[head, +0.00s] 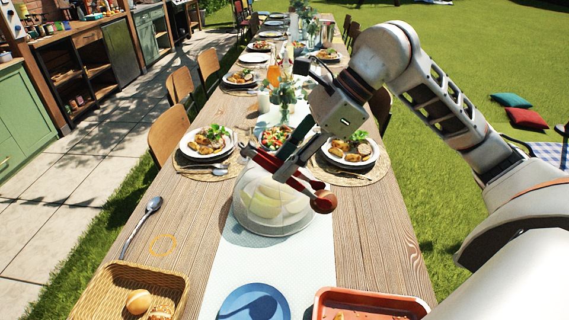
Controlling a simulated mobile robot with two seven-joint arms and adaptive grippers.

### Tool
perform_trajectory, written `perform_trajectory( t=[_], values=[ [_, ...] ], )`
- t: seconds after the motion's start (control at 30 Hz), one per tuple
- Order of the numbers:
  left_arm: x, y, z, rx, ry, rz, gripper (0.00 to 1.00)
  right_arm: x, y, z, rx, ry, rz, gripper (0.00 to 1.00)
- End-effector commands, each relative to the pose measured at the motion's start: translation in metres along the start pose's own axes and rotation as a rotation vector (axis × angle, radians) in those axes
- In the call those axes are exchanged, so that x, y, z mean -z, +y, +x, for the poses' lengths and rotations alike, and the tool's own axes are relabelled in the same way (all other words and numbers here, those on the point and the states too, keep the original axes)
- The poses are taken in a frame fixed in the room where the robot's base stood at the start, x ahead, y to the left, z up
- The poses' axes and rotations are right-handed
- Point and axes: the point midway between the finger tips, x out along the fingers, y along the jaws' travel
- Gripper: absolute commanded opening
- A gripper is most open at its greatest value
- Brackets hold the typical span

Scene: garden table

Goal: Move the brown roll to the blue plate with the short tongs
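My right gripper (291,168) is closed around red tongs (262,161), held above the clear dome in the middle of the table. A small round brown thing (324,202) is at the right end of the tongs. It looks like the brown roll, but I cannot tell for sure whether it is gripped or part of the tongs. The blue plate (236,298) lies on the white runner at the near edge, with a dark shadow on it. The wicker basket (108,284) at near left holds a light bun (138,301) and another roll (160,313). My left gripper is out of view.
The clear dome (250,212) covers something pale yellow. A red-orange tray (375,297) stands right of the blue plate. A spoon (141,226) lies at left, near a thin orange ring (163,245) on bare wood. Set plates (206,154) and glassware stand farther back.

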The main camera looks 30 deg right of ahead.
Motion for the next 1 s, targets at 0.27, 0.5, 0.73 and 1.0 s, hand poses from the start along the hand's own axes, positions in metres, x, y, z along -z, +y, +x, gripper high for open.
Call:
perform_trajectory(
  t=[0.27,0.5,0.73,1.0],
  values=[
    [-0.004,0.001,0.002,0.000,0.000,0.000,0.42,0.003,0.000,0.005,0.000,0.000,0.000,0.20],
    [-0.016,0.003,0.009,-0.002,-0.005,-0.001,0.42,0.014,0.000,0.019,0.000,0.000,0.001,0.20],
    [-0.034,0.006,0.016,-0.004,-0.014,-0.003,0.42,0.027,0.001,0.036,-0.002,0.000,0.002,0.20],
    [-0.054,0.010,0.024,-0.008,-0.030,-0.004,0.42,0.042,0.002,0.055,-0.003,0.001,0.002,0.20]
  ],
)
